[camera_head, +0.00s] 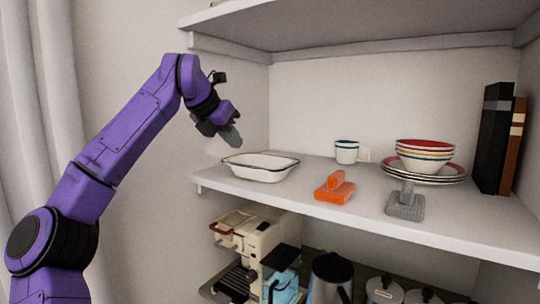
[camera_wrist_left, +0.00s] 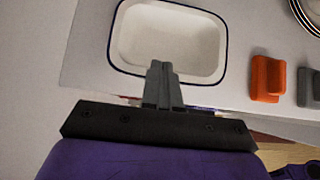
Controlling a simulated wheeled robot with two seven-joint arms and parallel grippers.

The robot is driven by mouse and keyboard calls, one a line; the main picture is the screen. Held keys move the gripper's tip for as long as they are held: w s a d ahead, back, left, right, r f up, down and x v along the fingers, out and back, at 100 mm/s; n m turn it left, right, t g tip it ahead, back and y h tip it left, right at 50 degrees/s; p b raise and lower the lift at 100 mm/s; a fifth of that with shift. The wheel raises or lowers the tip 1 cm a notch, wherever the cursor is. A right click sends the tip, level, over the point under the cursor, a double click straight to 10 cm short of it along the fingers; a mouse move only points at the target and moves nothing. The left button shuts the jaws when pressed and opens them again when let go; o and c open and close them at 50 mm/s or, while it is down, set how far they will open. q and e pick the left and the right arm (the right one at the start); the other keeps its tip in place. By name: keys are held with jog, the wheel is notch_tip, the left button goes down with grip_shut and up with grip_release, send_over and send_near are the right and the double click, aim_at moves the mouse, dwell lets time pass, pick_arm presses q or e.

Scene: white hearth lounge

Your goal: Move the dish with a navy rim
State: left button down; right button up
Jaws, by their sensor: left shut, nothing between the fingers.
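The white dish with a navy rim (camera_head: 260,167) stands upright and empty on the shelf, near its left end. It also shows in the left wrist view (camera_wrist_left: 170,38). My left gripper (camera_head: 231,136) is above and to the left of the dish in the head view, apart from it as far as I can see. In the left wrist view its closed fingertips (camera_wrist_left: 161,68) overlap the near part of the dish. The left gripper is shut with nothing in it. My right gripper does not show in either view.
The shelf (camera_head: 300,191) also holds an orange block-shaped thing (camera_head: 334,187), a grey one (camera_head: 405,204), a mug (camera_head: 347,151), stacked bowls (camera_head: 424,156) on plates and dark books (camera_head: 492,138). Another shelf board (camera_head: 350,25) is above. A coffee machine (camera_head: 262,240) and kettle (camera_head: 330,278) stand below.

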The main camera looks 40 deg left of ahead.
aim_at(264, 164)
pick_arm(q)
jog(key=p+x, duration=0.2)
jog(key=x, duration=0.7)
jog(key=shift+w+d+f, duration=0.1)
jog(key=shift+f, duration=0.1)
jog(key=shift+w+r+p, duration=0.2)
jog(key=shift+w+p, duration=0.7)
jog(key=shift+w, duration=0.3)
jog(key=shift+w+f, duration=0.1)
jog(key=shift+w, duration=0.45)
jog(key=shift+w+f, duration=0.1)
jog(key=shift+w, duration=0.05)
jog(key=shift+a, duration=0.25)
